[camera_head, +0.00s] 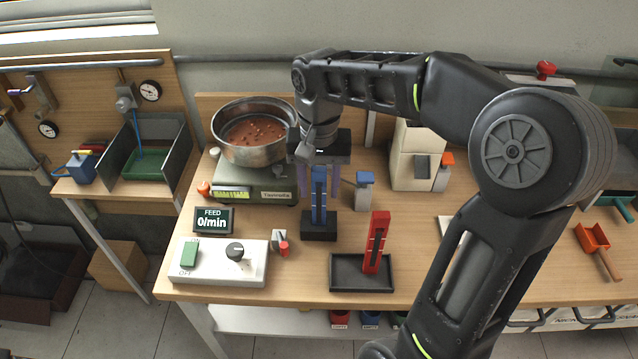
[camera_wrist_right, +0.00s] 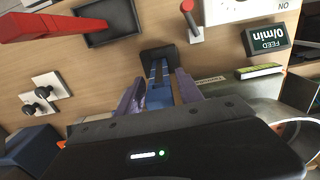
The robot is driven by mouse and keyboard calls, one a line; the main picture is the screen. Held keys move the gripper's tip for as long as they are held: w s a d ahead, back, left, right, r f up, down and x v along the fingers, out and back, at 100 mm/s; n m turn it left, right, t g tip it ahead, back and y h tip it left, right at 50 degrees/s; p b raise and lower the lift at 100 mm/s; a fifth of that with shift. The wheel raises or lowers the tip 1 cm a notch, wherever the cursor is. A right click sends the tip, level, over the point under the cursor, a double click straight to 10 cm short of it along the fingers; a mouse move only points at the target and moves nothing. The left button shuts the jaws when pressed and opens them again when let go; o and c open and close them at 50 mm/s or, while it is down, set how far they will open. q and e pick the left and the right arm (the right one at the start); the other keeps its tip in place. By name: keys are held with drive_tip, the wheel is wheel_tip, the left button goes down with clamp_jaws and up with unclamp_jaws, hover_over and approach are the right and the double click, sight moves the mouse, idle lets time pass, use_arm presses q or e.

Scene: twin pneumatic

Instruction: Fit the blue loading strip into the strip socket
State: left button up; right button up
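The blue loading strip (camera_head: 318,205) stands upright in a small black block (camera_head: 319,232) near the middle of the bench. My right gripper (camera_head: 320,182) points down over its upper part, with one purple finger on each side. In the right wrist view the blue strip (camera_wrist_right: 158,92) lies between the two purple fingers, with narrow gaps seeming to show beside it, so the fingers look open around it. The black block (camera_wrist_right: 157,55) shows beyond the fingertips. I cannot tell whether this block is the strip socket. My left gripper is not in view.
A red strip (camera_head: 376,243) stands in a black tray (camera_head: 345,284) at front right. A scale (camera_head: 254,185) with a steel bowl (camera_head: 251,150) is behind left. A feed display (camera_head: 213,221) and white switch box (camera_head: 220,262) are at left. A blue-topped post (camera_head: 364,179) stands close right.

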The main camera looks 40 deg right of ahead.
sight(319, 170)
drive_tip(key=shift+o, duration=0.7)
wheel_tip(319, 170, up, 8)
drive_tip(key=shift+f+p, duration=0.1)
drive_tip(key=shift+p, duration=0.2)
idle(0.7)
